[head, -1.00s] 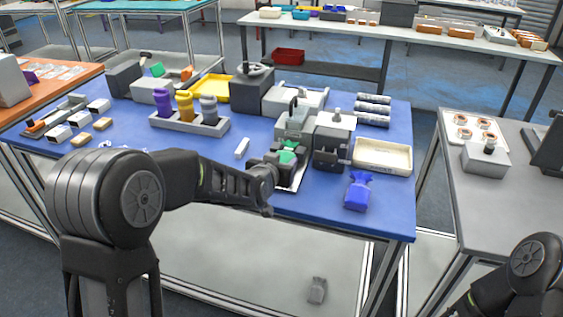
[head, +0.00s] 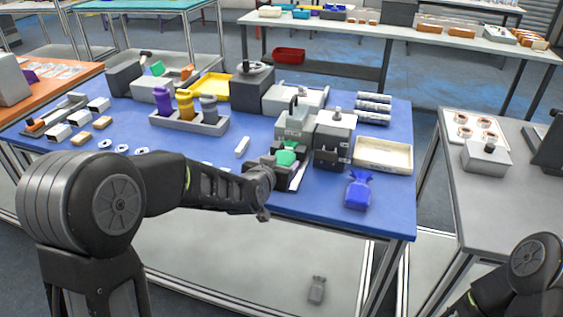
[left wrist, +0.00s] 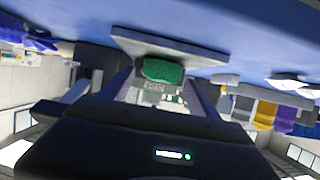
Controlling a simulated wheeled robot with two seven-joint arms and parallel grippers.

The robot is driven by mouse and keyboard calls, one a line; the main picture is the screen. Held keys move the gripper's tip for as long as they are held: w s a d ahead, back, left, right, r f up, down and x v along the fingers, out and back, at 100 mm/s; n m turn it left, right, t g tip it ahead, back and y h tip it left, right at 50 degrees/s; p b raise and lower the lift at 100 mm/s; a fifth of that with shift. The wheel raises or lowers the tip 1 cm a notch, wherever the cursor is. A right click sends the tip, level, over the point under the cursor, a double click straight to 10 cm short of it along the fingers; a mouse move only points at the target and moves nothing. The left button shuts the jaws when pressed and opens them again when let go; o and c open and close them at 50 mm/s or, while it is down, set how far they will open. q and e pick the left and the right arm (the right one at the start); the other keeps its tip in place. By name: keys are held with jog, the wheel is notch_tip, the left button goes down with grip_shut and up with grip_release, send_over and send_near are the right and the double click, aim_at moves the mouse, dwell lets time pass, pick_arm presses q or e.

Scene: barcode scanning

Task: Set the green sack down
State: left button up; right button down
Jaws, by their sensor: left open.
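The green sack (head: 286,156) is on the blue table, in front of a grey boxy device (head: 294,125). My left gripper (head: 283,164) is around it, with its fingers apart. In the left wrist view, which is upside down, the green sack (left wrist: 160,71) lies against a pale grey plate (left wrist: 175,46). The fingers of my left gripper (left wrist: 162,90) stand open on either side of it; whether either one touches it I cannot tell. My own arm hides part of the sack in the head view. My right gripper is out of view.
A blue sack (head: 358,191) lies near the table's front right edge, before a cream tray (head: 383,154). A dark machine (head: 332,140) stands right beside my left gripper.

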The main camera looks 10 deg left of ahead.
pick_arm(q)
jog(key=v, duration=0.4)
jog(key=shift+r, duration=0.2)
jog(key=shift+s+r, duration=0.1)
jog(key=shift+s, duration=0.35)
jog(key=shift+o, duration=0.3)
jog(key=shift+a, duration=0.1)
